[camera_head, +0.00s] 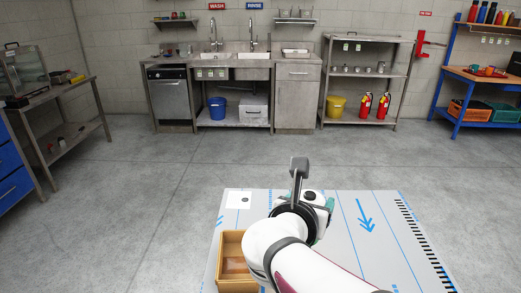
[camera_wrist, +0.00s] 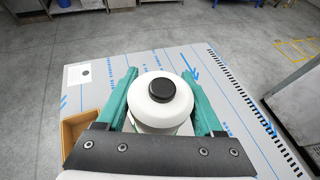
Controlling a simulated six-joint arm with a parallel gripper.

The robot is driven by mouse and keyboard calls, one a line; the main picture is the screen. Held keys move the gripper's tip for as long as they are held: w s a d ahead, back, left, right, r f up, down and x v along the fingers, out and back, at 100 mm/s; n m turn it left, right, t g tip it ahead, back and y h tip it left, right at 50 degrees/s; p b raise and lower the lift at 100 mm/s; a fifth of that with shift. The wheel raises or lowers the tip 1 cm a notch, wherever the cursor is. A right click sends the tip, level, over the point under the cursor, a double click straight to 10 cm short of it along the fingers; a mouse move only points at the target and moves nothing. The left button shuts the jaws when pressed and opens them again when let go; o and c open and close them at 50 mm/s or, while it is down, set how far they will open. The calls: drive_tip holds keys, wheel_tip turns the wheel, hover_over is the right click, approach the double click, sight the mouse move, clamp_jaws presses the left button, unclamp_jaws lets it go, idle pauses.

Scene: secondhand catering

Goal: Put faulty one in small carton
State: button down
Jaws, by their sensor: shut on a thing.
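My gripper (camera_wrist: 160,76) has its two green fingers on either side of a white rounded container with a black cap (camera_wrist: 160,101) and is shut on it. The container looks upright in the wrist view; its lower part is hidden. In the head view my arm covers most of it. A small open tan carton (camera_head: 230,243) stands on the table's left side, left of my gripper. I cannot see any fault on the container.
The pale table (camera_head: 350,225) has blue lines, arrows and a black-striped right edge. A white card with a black dot (camera_head: 239,199) lies at its back left. The table's right side is clear. Sinks, shelves and benches stand far off along the walls.

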drive_tip(key=f, duration=0.1)
drive_tip(key=w+a+f, duration=0.1)
drive_tip(key=a+f, duration=0.1)
drive_tip(key=shift+w+a+f, duration=0.25)
drive_tip(key=shift+f, duration=0.15)
drive_tip(key=w+a+f, duration=0.2)
drive_tip(key=a+f, duration=0.5)
drive_tip(key=a, duration=0.4)
hover_over(239, 260)
drive_tip(key=w+d, duration=0.1)
drive_tip(key=shift+w+d+f, duration=0.1)
drive_tip(key=shift+w+f, duration=0.05)
drive_tip(key=shift+f, duration=1.85)
drive_tip(key=shift+f, duration=0.1)
unclamp_jaws()
